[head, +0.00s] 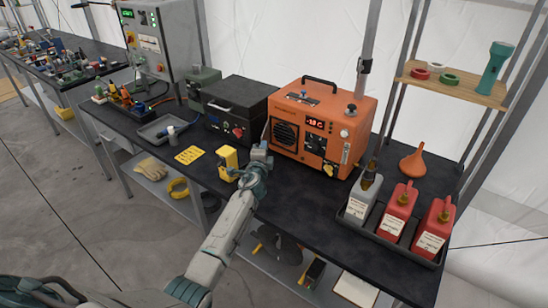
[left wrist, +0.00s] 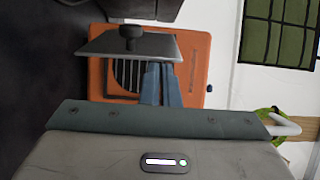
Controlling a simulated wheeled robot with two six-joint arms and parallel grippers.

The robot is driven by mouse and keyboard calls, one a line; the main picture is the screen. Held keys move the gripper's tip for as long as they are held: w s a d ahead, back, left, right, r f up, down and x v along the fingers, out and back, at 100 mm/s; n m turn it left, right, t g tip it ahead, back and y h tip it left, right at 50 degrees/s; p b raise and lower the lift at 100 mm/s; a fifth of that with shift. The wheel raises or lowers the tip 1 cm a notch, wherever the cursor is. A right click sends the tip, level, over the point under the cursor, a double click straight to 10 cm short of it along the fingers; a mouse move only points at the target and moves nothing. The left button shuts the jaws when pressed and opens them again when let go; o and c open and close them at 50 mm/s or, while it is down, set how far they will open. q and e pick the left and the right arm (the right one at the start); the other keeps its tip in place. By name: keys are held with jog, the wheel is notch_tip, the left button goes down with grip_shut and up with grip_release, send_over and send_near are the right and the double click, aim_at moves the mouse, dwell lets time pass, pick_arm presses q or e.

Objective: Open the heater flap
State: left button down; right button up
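The orange heater (head: 308,153) stands on the black bench, with a front grille, a red display and a top handle. In the left wrist view its orange side (left wrist: 192,72) shows a slatted vent. A grey flap plate (left wrist: 95,46) with a black knob (left wrist: 131,33) lies across that side, partly covering the vent. The plate seems to stand out from the side; its exact angle is unclear. My left gripper (head: 258,158) is at the heater's left front corner. My right gripper is out of view.
A dark box (head: 235,100) stands left of the heater. A yellow device (head: 228,160) and yellow card (head: 189,155) lie near my left gripper. Several fuel cans in a tray (head: 385,240) and an orange funnel (head: 412,163) are at the right.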

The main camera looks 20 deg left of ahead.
pick_arm(q)
jog(key=a, duration=0.7)
jog(key=shift+w+b, duration=0.4)
jog(key=shift+b, duration=0.05)
jog(key=shift+s+f, duration=0.1)
jog(key=shift+s, duration=0.05)
jog(key=shift+a, duration=0.15)
